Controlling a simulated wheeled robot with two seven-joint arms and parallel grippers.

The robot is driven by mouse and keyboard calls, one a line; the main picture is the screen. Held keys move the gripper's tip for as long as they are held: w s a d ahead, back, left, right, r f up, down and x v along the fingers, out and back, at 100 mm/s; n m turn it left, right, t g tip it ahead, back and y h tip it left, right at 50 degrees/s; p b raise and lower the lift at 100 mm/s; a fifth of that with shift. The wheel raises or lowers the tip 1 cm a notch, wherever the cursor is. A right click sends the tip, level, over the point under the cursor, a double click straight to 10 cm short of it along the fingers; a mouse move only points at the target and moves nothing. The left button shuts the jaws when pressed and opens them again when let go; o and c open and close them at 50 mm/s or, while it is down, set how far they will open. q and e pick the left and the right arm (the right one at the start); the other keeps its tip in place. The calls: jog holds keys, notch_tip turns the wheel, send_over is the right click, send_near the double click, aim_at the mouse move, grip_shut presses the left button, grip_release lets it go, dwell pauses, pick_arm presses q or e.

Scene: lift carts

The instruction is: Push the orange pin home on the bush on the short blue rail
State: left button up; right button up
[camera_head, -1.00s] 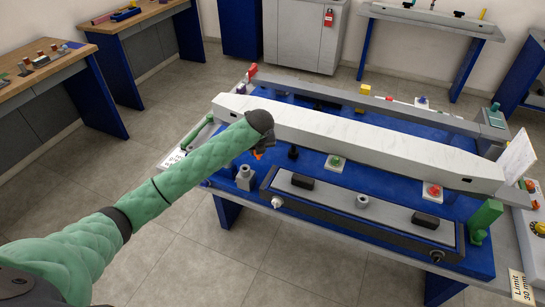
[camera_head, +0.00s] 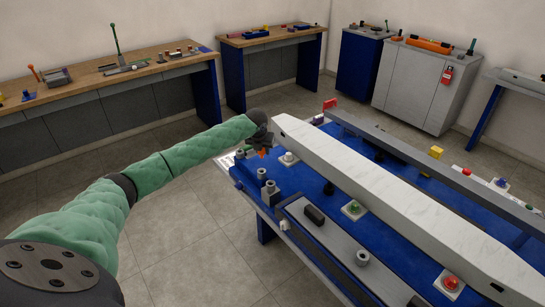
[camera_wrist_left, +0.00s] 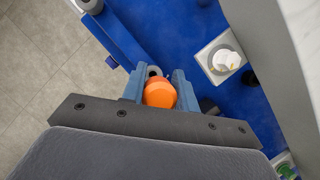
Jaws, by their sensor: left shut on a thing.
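My left gripper (camera_head: 262,145) is shut on the orange pin (camera_wrist_left: 160,94), above the left end of the blue table. Orange also shows just under the fingers in the head view (camera_head: 262,154). In the left wrist view the pin's round head sits between the two blue-grey fingers. A grey bush (camera_wrist_left: 153,71) shows just beyond the pin, partly hidden by it, at the end of the short blue rail (camera_wrist_left: 122,40). I cannot tell whether the pin is in the bush or how deep. Another grey bush (camera_wrist_left: 91,4) is at the rail's other end. My right gripper is out of view.
A white block with a white knob (camera_wrist_left: 225,60) stands right of the fingers. A long pale beam (camera_head: 390,205) runs along the table close by. Open floor is to the left.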

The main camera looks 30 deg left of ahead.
pick_arm(q)
jog(key=shift+a+f, duration=0.1)
jog(key=shift+a, duration=0.15)
jog(key=shift+d, duration=0.1)
jog(key=shift+p, duration=0.3)
jog(key=shift+f, duration=1.05)
jog(key=shift+f+b, duration=0.35)
jog(key=shift+f, duration=0.65)
jog(key=shift+f+b, duration=0.35)
jog(key=shift+f, duration=0.55)
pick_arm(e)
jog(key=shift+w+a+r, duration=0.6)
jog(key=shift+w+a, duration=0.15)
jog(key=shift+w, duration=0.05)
